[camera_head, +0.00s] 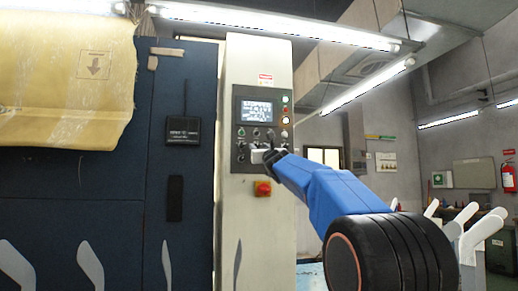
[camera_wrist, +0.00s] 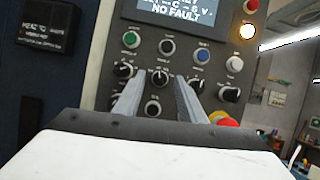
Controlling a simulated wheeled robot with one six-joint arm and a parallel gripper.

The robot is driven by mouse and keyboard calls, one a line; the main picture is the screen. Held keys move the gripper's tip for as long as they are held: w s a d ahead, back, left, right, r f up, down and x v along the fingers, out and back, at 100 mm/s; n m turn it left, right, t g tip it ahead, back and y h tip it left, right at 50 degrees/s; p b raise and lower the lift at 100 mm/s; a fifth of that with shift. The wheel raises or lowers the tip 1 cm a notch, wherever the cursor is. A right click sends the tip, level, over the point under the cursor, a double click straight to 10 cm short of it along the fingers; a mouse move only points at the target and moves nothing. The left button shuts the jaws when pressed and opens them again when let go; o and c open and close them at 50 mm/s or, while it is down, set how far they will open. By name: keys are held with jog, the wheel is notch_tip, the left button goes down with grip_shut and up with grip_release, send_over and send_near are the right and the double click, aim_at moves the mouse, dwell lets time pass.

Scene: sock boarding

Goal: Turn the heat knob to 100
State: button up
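The control panel (camera_head: 247,133) is on the front of a tall pale column. In the wrist view it carries several black knobs with white marks, and their labels are too small to read, so I cannot tell which is the heat knob. One black knob (camera_wrist: 160,77) shows between the tips of my gripper (camera_wrist: 160,84), and another knob (camera_wrist: 152,107) shows lower between the fingers. The fingers are apart and nothing is clearly held; I cannot tell if they touch a knob. In the head view my gripper (camera_head: 271,155) covers the panel's lower right.
A screen (camera_head: 257,110) is above the knobs. Green (camera_wrist: 131,40) and blue (camera_wrist: 203,55) buttons sit in the row above. A red emergency button (camera_head: 263,188) on yellow is below the panel. A dark blue cabinet (camera_head: 190,220) stands to the left.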

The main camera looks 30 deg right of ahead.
jog(key=shift+w+r, duration=0.15)
jog(key=shift+w, duration=0.15)
grip_shut()
jog(key=shift+d+n, duration=0.15)
jog(key=shift+n, duration=0.55)
jog(key=shift+d+n+y, duration=0.1)
jog(key=shift+n+y, duration=1.4)
jog(key=shift+n, duration=1.2)
jog(key=shift+r+n+g+y, duration=0.1)
jog(key=shift+n+g+y, duration=0.3)
jog(key=shift+n, duration=0.6)
jog(key=shift+n+g+y, duration=0.2)
jog(key=shift+n+y, duration=0.4)
jog(key=shift+n, duration=0.4)
